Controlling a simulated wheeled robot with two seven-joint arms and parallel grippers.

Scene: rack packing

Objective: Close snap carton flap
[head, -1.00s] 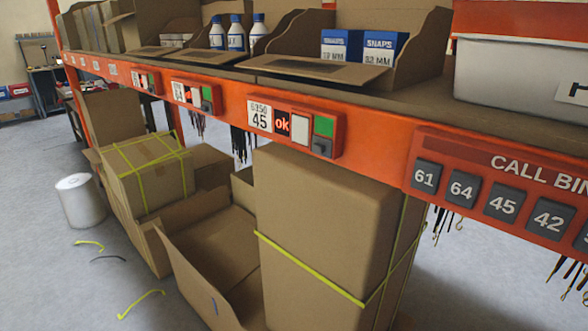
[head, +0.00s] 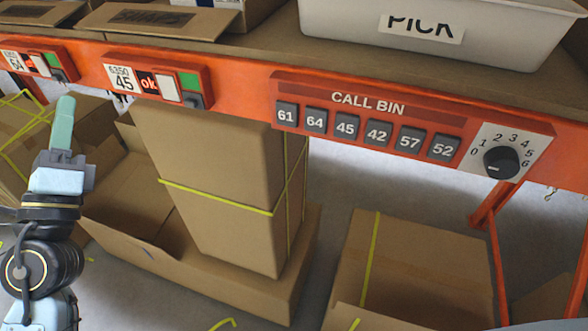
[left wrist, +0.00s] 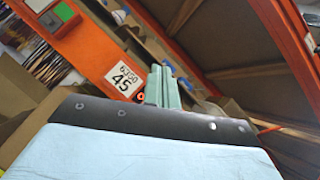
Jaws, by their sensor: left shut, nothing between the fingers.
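The snap carton's flap (head: 160,20) lies open and outward at the shelf's front edge, at the top left of the head view. In the left wrist view the shut fingers (left wrist: 163,88) show beside the 45 label (left wrist: 124,78). My right gripper is not in view.
The orange shelf beam carries the call bin panel (head: 370,120) with its dial (head: 502,160). A white pick bin (head: 430,50) stands on the shelf. Below are a tall strapped carton (head: 220,190) and an open carton (head: 410,260). Grey floor shows between them.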

